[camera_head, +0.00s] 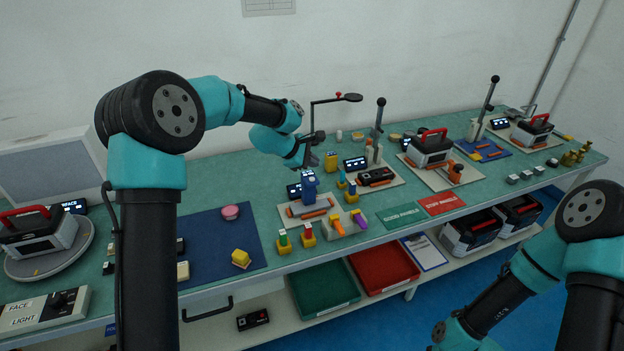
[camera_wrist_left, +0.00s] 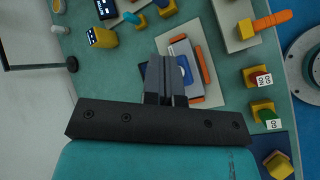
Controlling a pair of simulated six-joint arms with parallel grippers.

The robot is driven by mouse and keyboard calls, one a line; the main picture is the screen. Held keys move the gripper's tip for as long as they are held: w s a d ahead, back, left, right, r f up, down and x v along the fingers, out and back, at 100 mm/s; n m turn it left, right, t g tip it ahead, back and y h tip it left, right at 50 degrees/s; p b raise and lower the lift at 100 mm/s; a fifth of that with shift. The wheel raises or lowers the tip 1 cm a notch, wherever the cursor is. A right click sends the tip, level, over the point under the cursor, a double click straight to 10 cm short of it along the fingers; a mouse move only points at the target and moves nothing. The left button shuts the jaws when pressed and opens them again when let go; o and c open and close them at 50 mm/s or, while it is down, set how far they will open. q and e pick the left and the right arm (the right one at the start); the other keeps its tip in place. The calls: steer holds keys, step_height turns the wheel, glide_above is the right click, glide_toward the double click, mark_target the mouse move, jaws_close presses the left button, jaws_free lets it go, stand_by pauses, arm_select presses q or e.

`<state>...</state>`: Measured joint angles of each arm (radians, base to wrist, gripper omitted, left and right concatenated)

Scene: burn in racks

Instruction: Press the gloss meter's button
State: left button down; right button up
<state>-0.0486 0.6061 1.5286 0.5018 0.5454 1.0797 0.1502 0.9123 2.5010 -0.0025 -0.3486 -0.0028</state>
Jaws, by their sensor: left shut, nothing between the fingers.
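A small blue device (camera_head: 309,184) with a dark top stands on a pale board (camera_head: 290,222) with orange-and-grey bars; I take it to be the gloss meter, and its button cannot be made out. My left gripper (camera_head: 308,163) is shut and empty, pointing down just above this device and apart from it as far as I can tell. In the left wrist view my shut fingers (camera_wrist_left: 166,68) cover much of the blue device (camera_wrist_left: 185,69), with the board (camera_wrist_left: 206,68) showing around it. My right arm is at the lower right, its gripper outside the picture.
A small display (camera_head: 294,190) stands left of the blue device, another display (camera_head: 355,163) behind it. Yellow-based stamps (camera_head: 284,243) line the front. A lever press (camera_head: 377,135) and a thin arm stand (camera_head: 330,100) rise nearby. A dark blue mat (camera_head: 215,245) lies to the left.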

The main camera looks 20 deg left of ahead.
arm_select(q)
steer(key=shift+r, duration=1.05)
